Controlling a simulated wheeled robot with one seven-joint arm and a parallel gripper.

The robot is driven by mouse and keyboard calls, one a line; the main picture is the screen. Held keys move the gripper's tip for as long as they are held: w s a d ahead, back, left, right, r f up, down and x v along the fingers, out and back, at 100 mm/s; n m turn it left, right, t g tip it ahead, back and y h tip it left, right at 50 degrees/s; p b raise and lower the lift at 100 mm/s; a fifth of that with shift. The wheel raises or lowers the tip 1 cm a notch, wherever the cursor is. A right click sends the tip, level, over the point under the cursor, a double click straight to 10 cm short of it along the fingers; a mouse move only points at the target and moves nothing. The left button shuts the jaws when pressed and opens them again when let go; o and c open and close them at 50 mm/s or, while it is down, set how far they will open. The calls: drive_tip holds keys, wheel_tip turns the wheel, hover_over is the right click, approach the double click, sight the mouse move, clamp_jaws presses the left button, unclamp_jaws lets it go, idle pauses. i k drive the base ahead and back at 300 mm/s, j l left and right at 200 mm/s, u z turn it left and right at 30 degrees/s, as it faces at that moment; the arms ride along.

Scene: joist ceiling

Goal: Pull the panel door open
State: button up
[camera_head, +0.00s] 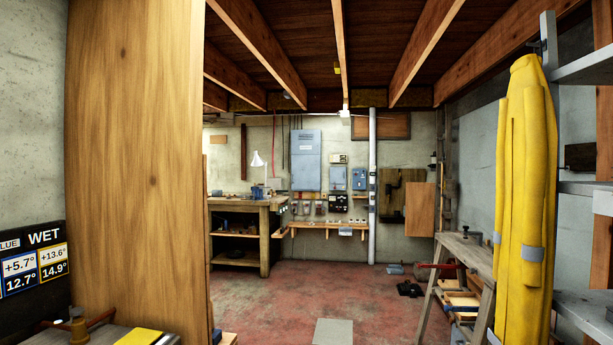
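A tall blue-grey panel (306,160) hangs on the far concrete wall, a little left of a white vertical pipe. Its front looks flat and closed, with a small label near the top; no handle can be made out at this distance. Smaller blue-grey boxes (338,179) hang to its right. A wooden board (420,209) stands out at the right of a dark backing on the same wall; I cannot tell if it is a door. My gripper is not in view.
A workbench (238,204) with a white lamp stands left of the panel, and a narrow wooden shelf (330,226) runs below it. The red floor (290,300) is mostly clear. A large wooden board (135,170) blocks the left; a sawhorse (465,252) and yellow garment (525,200) stand right.

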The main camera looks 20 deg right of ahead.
sight(305, 170)
drive_tip(key=i+z, duration=0.15)
drive_tip(key=z, duration=0.25)
drive_tip(key=i, duration=7.2)
